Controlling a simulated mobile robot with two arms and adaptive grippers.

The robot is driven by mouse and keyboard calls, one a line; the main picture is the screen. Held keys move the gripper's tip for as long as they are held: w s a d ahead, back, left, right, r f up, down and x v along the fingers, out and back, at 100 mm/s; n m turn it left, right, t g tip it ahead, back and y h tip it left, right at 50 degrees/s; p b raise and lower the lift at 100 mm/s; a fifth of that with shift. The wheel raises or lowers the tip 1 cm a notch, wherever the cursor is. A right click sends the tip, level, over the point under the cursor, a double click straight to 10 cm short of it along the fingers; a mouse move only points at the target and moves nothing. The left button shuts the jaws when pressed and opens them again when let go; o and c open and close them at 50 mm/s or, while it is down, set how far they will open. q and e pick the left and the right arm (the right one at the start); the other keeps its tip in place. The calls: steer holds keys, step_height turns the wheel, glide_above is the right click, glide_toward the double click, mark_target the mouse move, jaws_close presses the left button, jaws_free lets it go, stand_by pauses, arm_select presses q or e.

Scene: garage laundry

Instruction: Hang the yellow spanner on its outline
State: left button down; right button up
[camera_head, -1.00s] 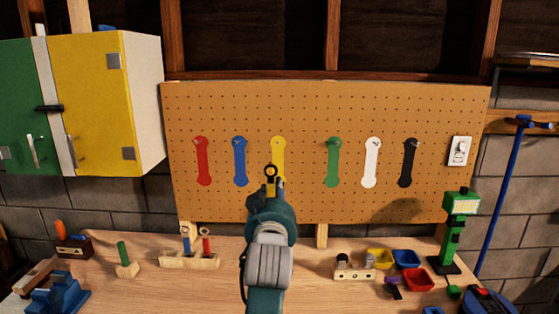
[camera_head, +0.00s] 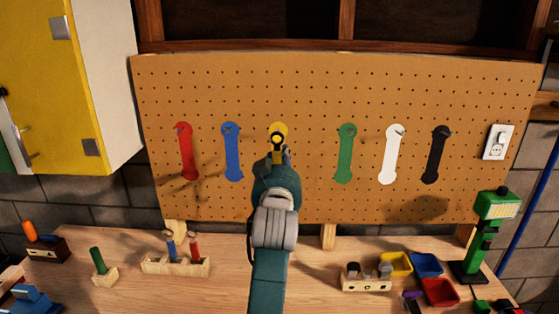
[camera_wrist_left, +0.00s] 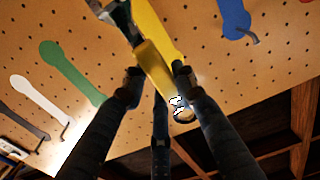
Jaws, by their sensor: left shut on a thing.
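My left gripper (camera_head: 278,157) is shut on the yellow spanner and holds it in front of the pegboard. My right gripper is not in view.
The pegboard (camera_head: 310,205) also bears red (camera_head: 186,155), blue (camera_head: 232,155), green (camera_head: 346,155), white (camera_head: 391,158) and black (camera_head: 435,158) outlines with hooks. Below, the workbench (camera_head: 215,290) carries tool holders, bins and a green lamp (camera_head: 488,225). A yellow cabinet (camera_head: 60,95) stands at left.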

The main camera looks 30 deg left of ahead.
arm_select(q)
steer(key=shift+w+a, duration=0.25)
steer(key=shift+w, duration=0.05)
steer(key=shift+w+a+f, duration=0.35)
steer(key=shift+w+a, duration=0.2)
steer(key=shift+w, duration=0.2)
steer(key=shift+w+a+b, duration=0.35)
steer(key=shift+w+b, duration=0.1)
steer(key=shift+w, duration=0.15)
steer(key=shift+w+a, duration=0.1)
steer(key=shift+w, duration=0.05)
steer(key=w+a, duration=0.1)
steer(key=w+f+b, duration=0.1)
steer(key=w, duration=0.1)
steer(key=w+a, duration=0.1)
steer(key=shift+w+a+f+b, duration=0.25)
steer(key=shift+a+b, duration=0.1)
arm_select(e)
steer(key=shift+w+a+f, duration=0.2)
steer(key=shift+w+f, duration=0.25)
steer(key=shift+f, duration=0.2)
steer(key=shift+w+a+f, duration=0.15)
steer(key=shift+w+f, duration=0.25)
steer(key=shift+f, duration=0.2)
